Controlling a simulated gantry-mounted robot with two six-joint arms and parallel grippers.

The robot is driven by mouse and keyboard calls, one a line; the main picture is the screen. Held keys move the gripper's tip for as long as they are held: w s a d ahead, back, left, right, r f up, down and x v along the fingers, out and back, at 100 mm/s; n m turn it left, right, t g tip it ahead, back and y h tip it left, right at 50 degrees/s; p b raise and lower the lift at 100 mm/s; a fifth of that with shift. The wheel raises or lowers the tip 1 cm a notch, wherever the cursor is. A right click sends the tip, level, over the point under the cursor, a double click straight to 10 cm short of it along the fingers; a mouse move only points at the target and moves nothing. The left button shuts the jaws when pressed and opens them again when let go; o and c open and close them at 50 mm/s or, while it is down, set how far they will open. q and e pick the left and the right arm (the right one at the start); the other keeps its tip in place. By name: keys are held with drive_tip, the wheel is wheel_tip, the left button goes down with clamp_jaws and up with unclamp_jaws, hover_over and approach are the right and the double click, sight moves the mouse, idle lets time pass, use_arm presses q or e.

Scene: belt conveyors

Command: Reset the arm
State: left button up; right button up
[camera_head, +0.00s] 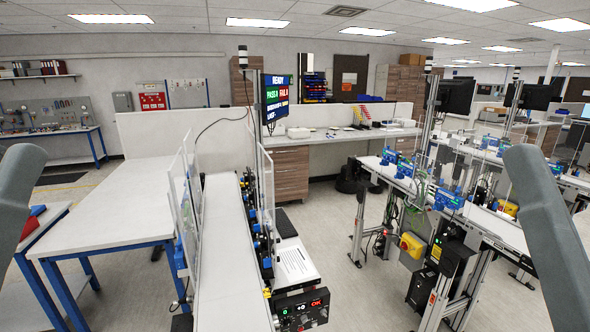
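A grey link of my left arm stands at the left edge of the head view. A grey link of my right arm slants down the right side. Neither gripper is in view, so their fingers and anything in them are hidden from me. No part of either arm touches anything that I can see.
A white belt conveyor (226,262) runs away in the middle, with clear panels on its left. A control box (301,310) stands at its near right end. A white table (112,205) is at left. Another conveyor line (505,232) is at right. Floor shows between the conveyors.

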use_arm(q)
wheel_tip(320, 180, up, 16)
drive_tip(key=p, duration=1.3)
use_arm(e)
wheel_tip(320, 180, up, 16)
use_arm(q)
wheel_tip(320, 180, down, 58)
drive_tip(key=b, duration=5.9)
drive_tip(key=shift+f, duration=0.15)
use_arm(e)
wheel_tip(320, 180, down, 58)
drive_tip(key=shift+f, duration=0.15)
